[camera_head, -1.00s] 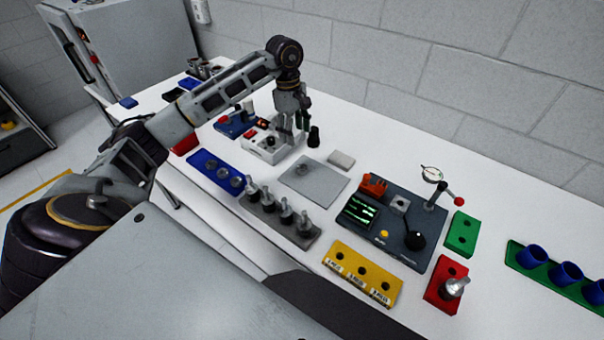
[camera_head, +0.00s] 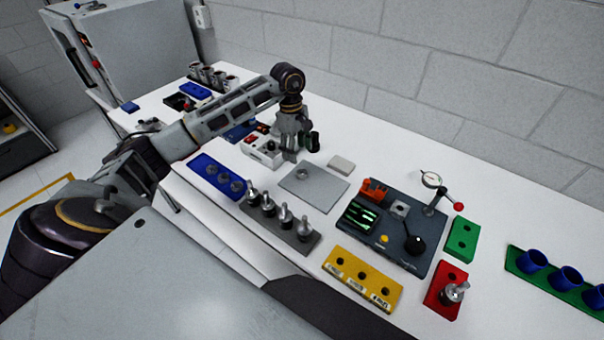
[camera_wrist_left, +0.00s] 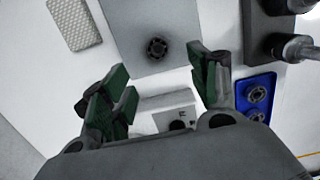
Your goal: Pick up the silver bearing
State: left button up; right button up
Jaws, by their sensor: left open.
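A silver bearing (camera_head: 302,174) lies on the flat grey plate (camera_head: 318,192) in the middle of the table. It also shows as a small dark-centred ring in the left wrist view (camera_wrist_left: 157,48), on the plate there (camera_wrist_left: 190,18). My left gripper (camera_head: 291,155) is open and empty, just behind the bearing and apart from it. In the left wrist view its green-padded fingers (camera_wrist_left: 163,80) are spread, with the bearing ahead of the gap between them. More silver rings sit in a blue tray (camera_head: 201,162), left of the plate. My right gripper is not in view.
A white device (camera_head: 262,149) stands beside the left gripper. A dark holder with several upright silver shafts (camera_head: 305,240) lies in front of the plate. A small light block (camera_head: 341,163) lies behind it. A dark test station (camera_head: 385,245) stands to the right, with a yellow block (camera_head: 338,268) nearer.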

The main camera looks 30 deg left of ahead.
aim_at(301, 169)
pick_arm(q)
jog(key=shift+d+f, duration=0.2)
jog(key=shift+f, duration=1.7)
jog(key=shift+d+f+p, duration=0.1)
jog(key=shift+p, duration=0.2)
jog(key=shift+d+f, duration=0.15)
jog(key=shift+f, duration=0.45)
jog(key=f, duration=0.1)
jog(key=f+p, duration=0.1)
jog(key=shift+w+d+f, duration=0.1)
jog(key=shift+d+f, duration=0.15)
jog(key=shift+f, duration=0.6)
jog(key=c, duration=1.1)
jog(key=shift+c, duration=0.2)
